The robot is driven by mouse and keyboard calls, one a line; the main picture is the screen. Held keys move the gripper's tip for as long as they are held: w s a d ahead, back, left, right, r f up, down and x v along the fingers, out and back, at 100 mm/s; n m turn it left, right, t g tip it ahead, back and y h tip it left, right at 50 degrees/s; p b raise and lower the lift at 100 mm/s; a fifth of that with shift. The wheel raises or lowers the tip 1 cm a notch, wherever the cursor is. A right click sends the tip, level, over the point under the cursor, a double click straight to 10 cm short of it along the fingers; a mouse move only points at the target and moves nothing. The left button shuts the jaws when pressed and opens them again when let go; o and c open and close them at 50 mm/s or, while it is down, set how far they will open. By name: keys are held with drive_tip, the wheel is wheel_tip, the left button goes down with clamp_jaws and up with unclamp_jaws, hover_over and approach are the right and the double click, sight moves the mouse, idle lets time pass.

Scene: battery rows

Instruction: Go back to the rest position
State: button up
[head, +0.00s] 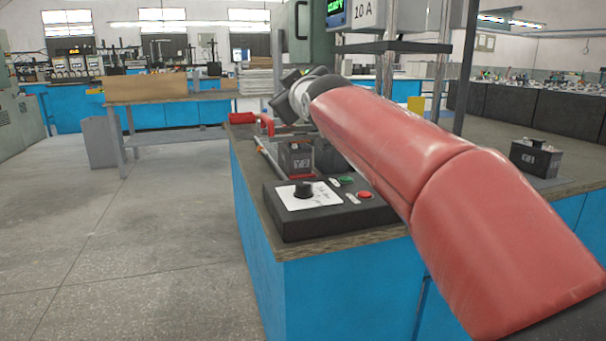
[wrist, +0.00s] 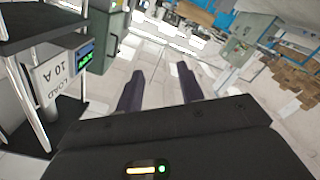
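My gripper (wrist: 159,70) shows in the wrist view with its two dark fingers apart and nothing between them; pale floor lies beyond. In the head view my red-covered arm reaches up and left across the blue bench (head: 258,250). The gripper's fingers cannot be made out in that view. A dark battery (head: 297,160) stands on the bench below my arm, behind the black control box (head: 330,215) with a knob and green and red buttons. My arm hides part of the bench behind them.
The load unit marked 10 A (head: 364,14) stands on a raised shelf; it is close at left in the wrist view (wrist: 62,78). Another battery (head: 535,158) sits at the bench's right. A wooden table (head: 165,98) stands behind. Floor at left is clear.

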drive_tip(key=s+d+f+m+g+h+b, duration=0.2)
drive_tip(key=s+d+f+m+g+b, duration=0.3)
drive_tip(key=s+f, duration=0.85)
drive_tip(key=s+d+f+m+g+h+b, duration=0.1)
drive_tip(key=s+d+f+m+g+h, duration=0.15)
drive_tip(key=s+d+f, duration=0.8)
drive_tip(key=s+d+f+m+g+h+b, duration=0.1)
drive_tip(key=s+d+f+m+g+b, duration=0.2)
drive_tip(key=s+f, duration=1.4)
drive_tip(key=w+r+p, duration=0.5)
drive_tip(key=r+p, duration=0.2)
drive_tip(key=p, duration=0.4)
drive_tip(key=shift+w+a+r+g+p, duration=0.15)
drive_tip(key=shift+a+r+g+p, duration=0.05)
drive_tip(key=shift+a+g+p, duration=0.2)
